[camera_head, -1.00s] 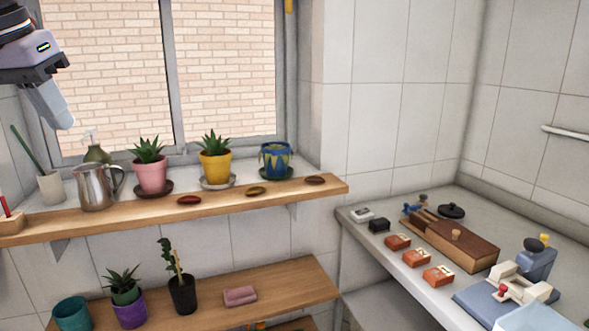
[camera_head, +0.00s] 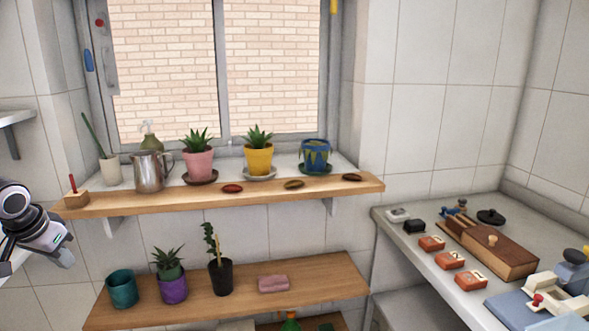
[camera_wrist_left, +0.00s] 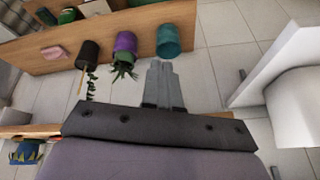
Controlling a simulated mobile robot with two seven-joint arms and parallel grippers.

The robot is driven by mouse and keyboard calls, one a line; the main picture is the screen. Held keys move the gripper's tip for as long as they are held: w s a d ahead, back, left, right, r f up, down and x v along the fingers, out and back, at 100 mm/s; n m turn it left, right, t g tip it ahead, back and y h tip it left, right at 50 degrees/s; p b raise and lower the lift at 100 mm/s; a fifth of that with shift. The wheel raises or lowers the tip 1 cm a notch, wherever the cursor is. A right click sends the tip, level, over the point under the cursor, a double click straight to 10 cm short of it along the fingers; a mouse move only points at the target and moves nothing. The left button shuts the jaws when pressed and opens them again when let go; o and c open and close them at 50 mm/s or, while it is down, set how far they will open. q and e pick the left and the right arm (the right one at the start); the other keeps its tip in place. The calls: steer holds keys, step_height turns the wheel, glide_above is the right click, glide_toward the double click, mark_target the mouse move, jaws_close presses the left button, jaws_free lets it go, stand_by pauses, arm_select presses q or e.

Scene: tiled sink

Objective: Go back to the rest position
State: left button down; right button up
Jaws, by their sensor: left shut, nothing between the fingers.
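My left gripper (camera_head: 66,258) is at the far left of the head view, in front of the wall and left of the lower shelf. Its fingers are together and empty, and they show side by side in the left wrist view (camera_wrist_left: 160,66). They point toward the teal pot (camera_wrist_left: 168,40), which stands on the lower shelf in the head view (camera_head: 122,288). No contact with anything shows. My right gripper is not in view.
The upper wooden shelf (camera_head: 110,204) holds a metal pitcher (camera_head: 150,172) and potted plants. The lower shelf (camera_head: 325,275) holds several pots and a pink block (camera_head: 273,283). A counter (camera_head: 385,215) with boxes is at the right. A white surface (camera_wrist_left: 262,68) lies right of the fingers.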

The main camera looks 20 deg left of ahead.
arm_select(q)
steer(key=s+d+f+m, duration=0.15)
steer(key=s+f, duration=0.25)
steer(key=f, duration=0.6)
steer(key=s+d+f+n, duration=0.1)
steer(key=s+d+f, duration=0.15)
steer(key=f, duration=0.65)
steer(key=s+d+f+m+t+h, duration=0.1)
steer(key=s+d+f+m, duration=0.1)
steer(key=s+d+f, duration=0.5)
steer(key=d+f+t+h, duration=0.1)
steer(key=d+f, duration=0.2)
steer(key=d, duration=0.4)
steer(key=d+f+t+h, duration=0.1)
steer(key=d+f, duration=0.2)
steer(key=d, duration=0.4)
steer(key=d+r+m+t+h, duration=0.1)
steer(key=d+r+t, duration=0.2)
steer(key=d, duration=1.3)
steer(key=shift+w+r, duration=0.15)
steer(key=shift+r, duration=0.25)
